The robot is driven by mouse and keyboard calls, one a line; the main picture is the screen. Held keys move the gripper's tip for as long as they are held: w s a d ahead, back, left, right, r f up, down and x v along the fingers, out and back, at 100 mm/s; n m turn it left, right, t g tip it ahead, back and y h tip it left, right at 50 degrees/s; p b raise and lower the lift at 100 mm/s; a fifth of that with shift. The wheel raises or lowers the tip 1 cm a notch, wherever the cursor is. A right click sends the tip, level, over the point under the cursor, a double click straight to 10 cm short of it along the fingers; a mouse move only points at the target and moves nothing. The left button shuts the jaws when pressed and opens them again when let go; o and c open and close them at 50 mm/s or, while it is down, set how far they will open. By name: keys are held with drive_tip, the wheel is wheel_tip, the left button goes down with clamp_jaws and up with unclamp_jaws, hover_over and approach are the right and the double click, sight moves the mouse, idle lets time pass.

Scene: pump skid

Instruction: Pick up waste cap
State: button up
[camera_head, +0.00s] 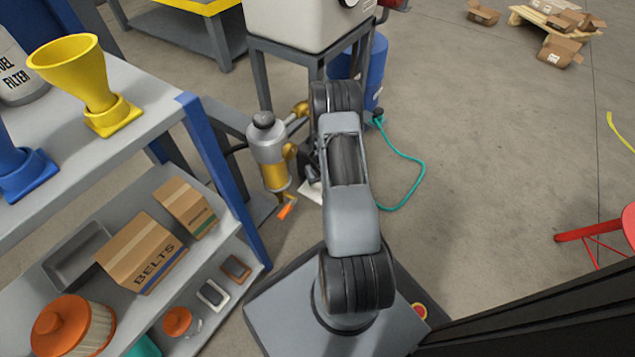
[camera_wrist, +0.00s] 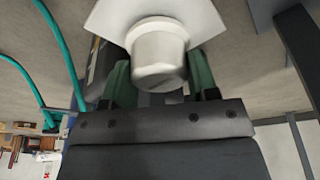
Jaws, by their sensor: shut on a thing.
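The waste cap (camera_wrist: 158,50) is a white, slightly tapered round cap in the top middle of the wrist view. My gripper (camera_wrist: 160,78) has a green-lined finger on each side of it and is shut on it. A white flat square (camera_wrist: 108,18) shows behind the cap; I cannot tell whether the cap still touches it. In the head view a piece of a white square (camera_head: 311,191) shows beside my arm, which hides the cap and most of my gripper.
A grey and yellow filter unit (camera_head: 268,150) with an orange handle stands left of my arm. A teal hose (camera_head: 415,185) curves over the floor to the right. The shelf (camera_head: 190,110) with funnels and boxes is at left. Open floor lies right.

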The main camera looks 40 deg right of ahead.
drive_tip(key=shift+r+p, duration=0.35)
drive_tip(key=shift+r, duration=0.15)
wheel_tip(320, 180, up, 2)
drive_tip(key=shift+r+p, duration=0.15)
drive_tip(key=shift+p, duration=0.8)
drive_tip(key=s+d+r+b, duration=0.2)
drive_tip(key=s+r+b, duration=0.1)
drive_tip(key=s+r, duration=0.6)
drive_tip(key=s, duration=0.4)
drive_tip(key=shift+s+d+r, duration=0.4)
